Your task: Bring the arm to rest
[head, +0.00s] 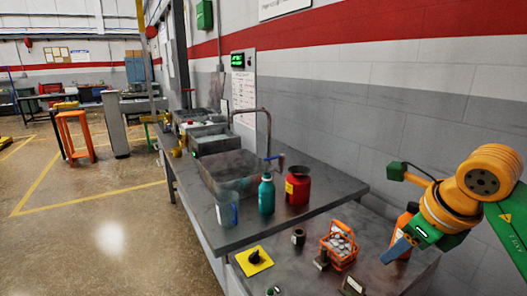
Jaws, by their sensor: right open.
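My right arm comes in from the right edge, in yellow-orange and green. My right gripper (397,247) points down and left over the right part of the near bench, with its blue-grey fingers open. An orange bottle (404,222) stands just behind the fingers and is partly hidden by them. I cannot tell whether the fingers touch it. My left gripper is out of view.
An orange basket (338,246) with pale round items stands left of my right gripper. A yellow switch plate (254,261) is on the near bench. A red canister (298,186), teal bottle (266,195) and clear jug (227,208) stand by the sink. The wall rises behind.

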